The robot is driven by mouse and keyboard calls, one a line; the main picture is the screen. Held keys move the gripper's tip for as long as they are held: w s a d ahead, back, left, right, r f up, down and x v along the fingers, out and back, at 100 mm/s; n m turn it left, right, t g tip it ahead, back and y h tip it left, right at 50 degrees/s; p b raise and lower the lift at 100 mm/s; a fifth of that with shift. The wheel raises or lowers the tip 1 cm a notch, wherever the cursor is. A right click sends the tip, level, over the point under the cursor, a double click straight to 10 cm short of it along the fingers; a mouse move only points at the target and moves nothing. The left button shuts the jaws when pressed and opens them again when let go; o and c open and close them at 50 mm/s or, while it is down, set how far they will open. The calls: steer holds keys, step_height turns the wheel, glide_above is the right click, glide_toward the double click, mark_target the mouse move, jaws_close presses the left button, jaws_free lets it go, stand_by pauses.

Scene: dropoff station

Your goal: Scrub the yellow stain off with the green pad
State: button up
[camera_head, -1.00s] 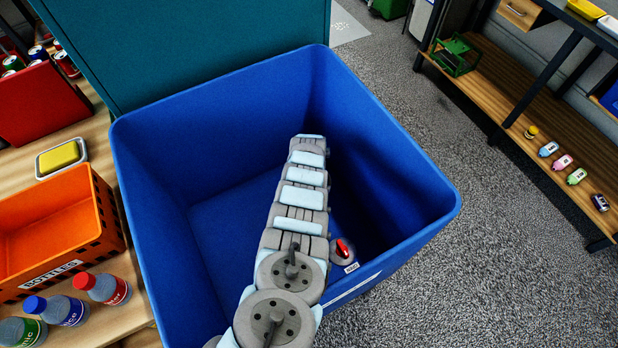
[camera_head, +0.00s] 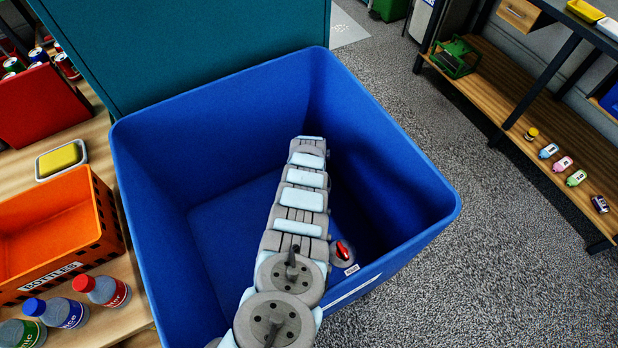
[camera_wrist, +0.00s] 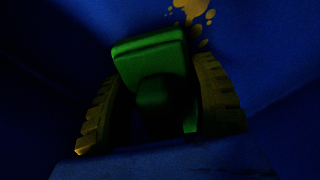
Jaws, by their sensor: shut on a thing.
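The green pad (camera_wrist: 150,55) shows in the dark wrist view, between the two ridged fingers of my gripper (camera_wrist: 160,95). My gripper is shut on it. The yellow stain (camera_wrist: 193,12) is on a blue surface at the top of the wrist view, as a blotch with several small spots. It lies just beyond the pad's upper right end; whether the pad touches the surface I cannot tell. In the head view my arm reaches down into the large blue bin (camera_head: 150,160), and my gripper, the pad and the stain are hidden there.
The bin's walls stand close around my arm. A teal panel (camera_head: 190,45) rises behind it. At left are an orange crate (camera_head: 45,235), a yellow sponge in a dish (camera_head: 60,158) and several bottles (camera_head: 100,290). A shelf (camera_head: 530,120) stands at right.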

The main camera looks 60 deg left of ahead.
steer(key=shift+s+d+f+p, duration=0.45)
steer(key=shift+s+f+p, duration=0.25)
steer(key=shift+p, duration=1.7)
steer(key=shift+w+d+r+p, duration=0.1)
steer(key=shift+w+r+p, duration=0.1)
steer(key=shift+r+p, duration=0.35)
steer(key=shift+w+d+r, duration=0.1)
steer(key=shift+d+r, duration=0.1)
steer(key=shift+d, duration=0.05)
steer(key=shift+d+r+p, duration=0.5)
steer(key=shift+r+p, duration=0.05)
steer(key=shift+p, duration=0.2)
step_height(320, 180, up, 15)
steer(key=p, duration=1.4)
step_height(320, 180, up, 16)
steer(key=p, duration=1.6)
steer(key=shift+r, duration=0.1)
